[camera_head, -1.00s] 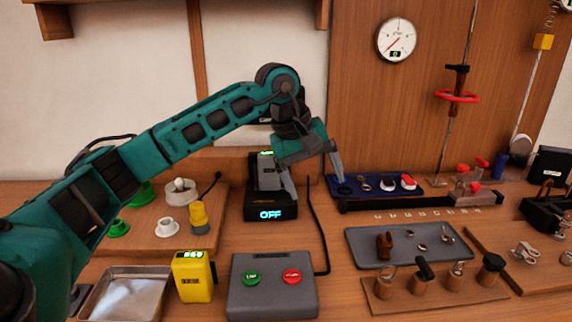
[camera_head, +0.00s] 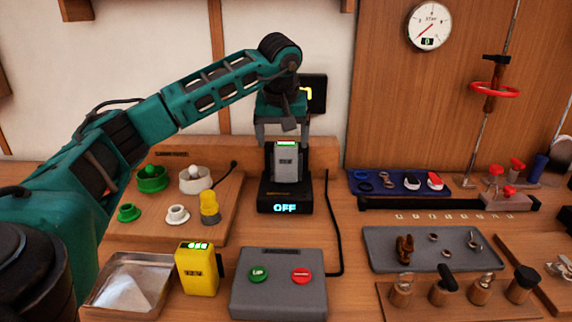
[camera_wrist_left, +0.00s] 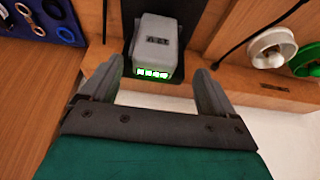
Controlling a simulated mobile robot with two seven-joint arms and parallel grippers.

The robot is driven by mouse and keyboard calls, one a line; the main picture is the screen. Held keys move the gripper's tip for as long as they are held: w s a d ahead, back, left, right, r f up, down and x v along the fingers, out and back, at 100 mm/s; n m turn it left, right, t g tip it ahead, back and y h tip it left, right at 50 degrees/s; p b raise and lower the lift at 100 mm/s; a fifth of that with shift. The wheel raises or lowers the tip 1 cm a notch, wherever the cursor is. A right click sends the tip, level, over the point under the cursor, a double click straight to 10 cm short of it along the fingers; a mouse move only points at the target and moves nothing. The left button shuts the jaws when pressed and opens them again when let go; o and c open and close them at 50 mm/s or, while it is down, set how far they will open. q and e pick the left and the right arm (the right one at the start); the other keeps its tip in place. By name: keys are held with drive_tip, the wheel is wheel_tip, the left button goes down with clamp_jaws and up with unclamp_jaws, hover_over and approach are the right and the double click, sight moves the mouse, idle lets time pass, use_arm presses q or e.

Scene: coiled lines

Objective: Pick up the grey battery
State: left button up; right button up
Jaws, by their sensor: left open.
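The grey battery (camera_head: 286,163) stands upright in a black charger dock (camera_head: 285,195) whose display reads OFF. A green-lit strip shows on its top. In the left wrist view the grey battery (camera_wrist_left: 154,47) lies beyond and between the fingertips, apart from them. My left gripper (camera_head: 282,142) is open and empty, pointing down just above and behind the battery; it also shows in the left wrist view (camera_wrist_left: 158,85). My right gripper is not in view.
A yellow battery (camera_head: 197,270) stands front left beside a metal tray (camera_head: 128,287). A grey box (camera_head: 278,285) with green and red buttons sits before the dock. A black cable (camera_head: 333,230) runs at its right. A blue tray (camera_head: 400,184) lies right.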

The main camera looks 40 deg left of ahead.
sight(286, 146)
use_arm(q)
drive_tip(key=x, duration=0.4)
drive_tip(key=shift+w+d, duration=0.15)
drive_tip(key=shift+d, duration=0.15)
drive_tip(key=shift+w+a+f, duration=0.1)
drive_tip(key=shift+f, duration=0.2)
drive_tip(key=c, duration=0.6)
drive_tip(key=shift+r, duration=0.1)
drive_tip(key=c, duration=0.7)
drive_tip(key=shift+o, duration=0.2)
drive_tip(key=shift+r, duration=0.1)
